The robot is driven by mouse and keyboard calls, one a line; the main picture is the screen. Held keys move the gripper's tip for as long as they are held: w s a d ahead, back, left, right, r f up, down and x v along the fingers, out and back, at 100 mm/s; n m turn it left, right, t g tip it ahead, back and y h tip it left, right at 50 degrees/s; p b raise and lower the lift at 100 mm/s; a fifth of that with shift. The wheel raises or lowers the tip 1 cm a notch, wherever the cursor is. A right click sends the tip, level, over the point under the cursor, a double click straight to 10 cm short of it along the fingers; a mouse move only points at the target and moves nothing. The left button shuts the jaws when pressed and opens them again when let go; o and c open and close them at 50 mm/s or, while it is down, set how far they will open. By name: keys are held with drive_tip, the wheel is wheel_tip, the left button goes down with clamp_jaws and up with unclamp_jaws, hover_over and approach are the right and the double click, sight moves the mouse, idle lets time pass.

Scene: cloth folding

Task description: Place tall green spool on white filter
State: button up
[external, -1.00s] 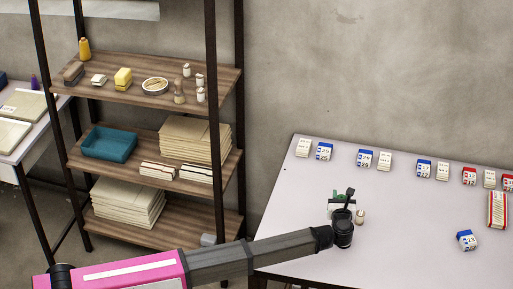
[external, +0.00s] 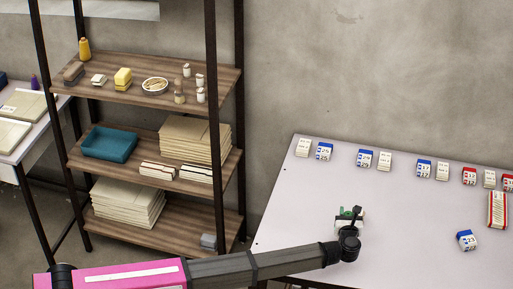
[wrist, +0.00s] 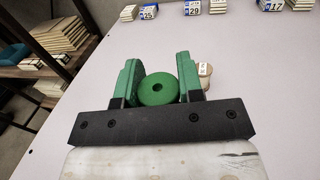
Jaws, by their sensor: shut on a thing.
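My gripper (wrist: 157,68) has green fingers, shut on a green spool (wrist: 158,90). The spool's round top with its centre hole faces the wrist camera. In the external view my gripper (external: 349,213) is over the near left part of the table, and the spool cannot be told apart from the green fingers. A small beige round piece (wrist: 209,77) with a white label stands just right of the right finger. I cannot tell which white thing is the filter.
Several labelled blocks stand along the back of the pale table (external: 400,200). A blue and white block (external: 467,240) and a red-edged stack (external: 497,210) are at right. A wooden shelf (external: 190,230) stands at left. The middle of the table is clear.

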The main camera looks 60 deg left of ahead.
drive_tip(key=shift+f, duration=0.15)
drive_tip(key=o, duration=0.9)
drive_tip(key=shift+s+d, duration=0.2)
drive_tip(key=shift+d, duration=0.05)
drive_tip(key=v, duration=1.1)
drive_tip(key=shift+d, duration=0.15)
drive_tip(key=shift+s, duration=0.1)
